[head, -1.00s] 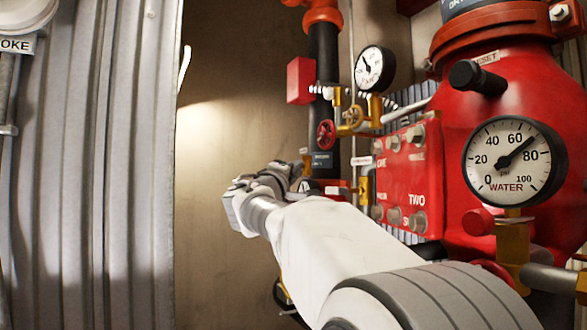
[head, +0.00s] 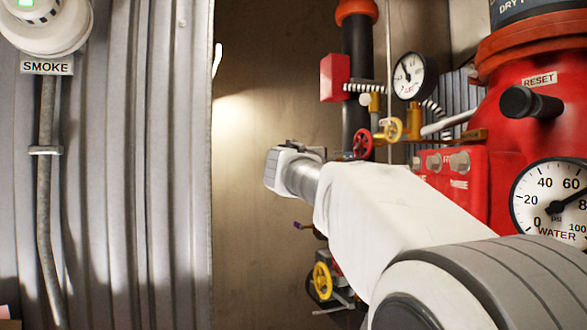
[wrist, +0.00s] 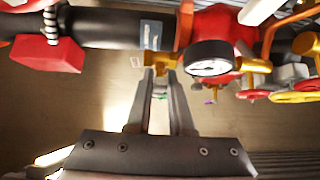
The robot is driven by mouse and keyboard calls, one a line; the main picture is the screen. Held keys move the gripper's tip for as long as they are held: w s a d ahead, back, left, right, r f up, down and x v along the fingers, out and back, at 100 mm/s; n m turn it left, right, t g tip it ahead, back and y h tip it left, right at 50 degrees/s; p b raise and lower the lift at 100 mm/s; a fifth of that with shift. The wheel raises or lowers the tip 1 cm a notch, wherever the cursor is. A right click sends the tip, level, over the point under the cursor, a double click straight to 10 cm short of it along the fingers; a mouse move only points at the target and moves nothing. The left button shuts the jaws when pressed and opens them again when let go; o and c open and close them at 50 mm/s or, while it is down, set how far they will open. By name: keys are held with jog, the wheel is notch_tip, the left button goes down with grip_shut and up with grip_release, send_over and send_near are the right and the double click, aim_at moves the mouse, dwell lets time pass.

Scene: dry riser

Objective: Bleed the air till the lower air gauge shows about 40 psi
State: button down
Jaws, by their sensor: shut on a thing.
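A black-rimmed gauge (wrist: 210,60) lies just right of my fingertips in the wrist view. Its face is seen too steeply to read, and I cannot tell if it is the lower air gauge. In the head view an air gauge (head: 408,76) stands above the yellow and red handwheels, its needle pointing up and left. No lower air gauge shows there; my arm covers that area. My gripper (wrist: 161,73) is shut on a small brass-coloured part (wrist: 158,59) beside the dark pipe. In the head view my fingertips are hidden.
A water gauge (head: 550,200) at right is partly cut off. The red valve body (head: 470,125) and red plate (head: 440,165) crowd the right. Red (head: 362,143) and yellow (head: 389,130) handwheels sit close above my arm. A corrugated wall (head: 130,180) stands at left.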

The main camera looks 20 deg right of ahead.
jog(key=c, duration=0.8)
grip_release()
jog(key=b+v, duration=0.5)
jog(key=v, duration=1.2)
jog(key=shift+s, duration=0.2)
jog(key=shift+a+f, duration=0.1)
